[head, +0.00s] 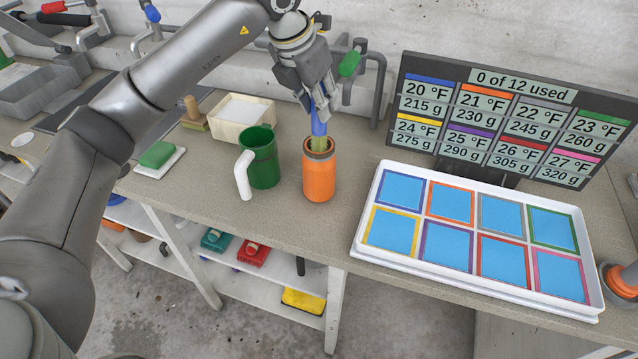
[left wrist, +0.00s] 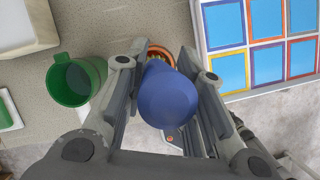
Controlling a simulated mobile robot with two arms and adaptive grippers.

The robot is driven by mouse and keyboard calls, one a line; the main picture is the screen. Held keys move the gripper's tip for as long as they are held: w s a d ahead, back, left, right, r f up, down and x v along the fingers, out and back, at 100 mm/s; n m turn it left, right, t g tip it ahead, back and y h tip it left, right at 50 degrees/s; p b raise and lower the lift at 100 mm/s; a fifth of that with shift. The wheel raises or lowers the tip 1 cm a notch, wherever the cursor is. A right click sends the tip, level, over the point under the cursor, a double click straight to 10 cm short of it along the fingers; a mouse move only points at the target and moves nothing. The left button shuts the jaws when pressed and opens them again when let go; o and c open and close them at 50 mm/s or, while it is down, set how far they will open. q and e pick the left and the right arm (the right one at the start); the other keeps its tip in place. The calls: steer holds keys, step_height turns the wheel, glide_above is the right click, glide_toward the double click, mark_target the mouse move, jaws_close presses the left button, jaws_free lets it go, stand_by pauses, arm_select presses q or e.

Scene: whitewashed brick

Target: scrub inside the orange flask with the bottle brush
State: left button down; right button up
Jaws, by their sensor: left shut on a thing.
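The orange flask (head: 319,178) stands upright on the bench, with a brown rim around its mouth. The bottle brush has a blue handle (head: 319,122) and a yellow-green bristle head that shows at the flask's mouth. My left gripper (head: 316,108) is shut on the blue handle, directly above the flask. The lower part of the bristles is hidden inside the flask. In the left wrist view the blue handle (left wrist: 167,97) sits between the fingers, and part of the flask's rim (left wrist: 160,51) shows behind it.
A green mug (head: 264,160) with a white handle stands close left of the flask. A white tray (head: 357,240) with coloured squares lies to the right, before a display board (head: 520,120).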

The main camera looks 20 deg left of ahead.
arm_select(q)
steer(key=shift+f+b, duration=1.55)
steer(key=shift+f, duration=0.6)
steer(key=shift+r, duration=0.15)
step_height(320, 180, up, 22)
steer(key=p, duration=1.4)
steer(key=shift+f, duration=0.2)
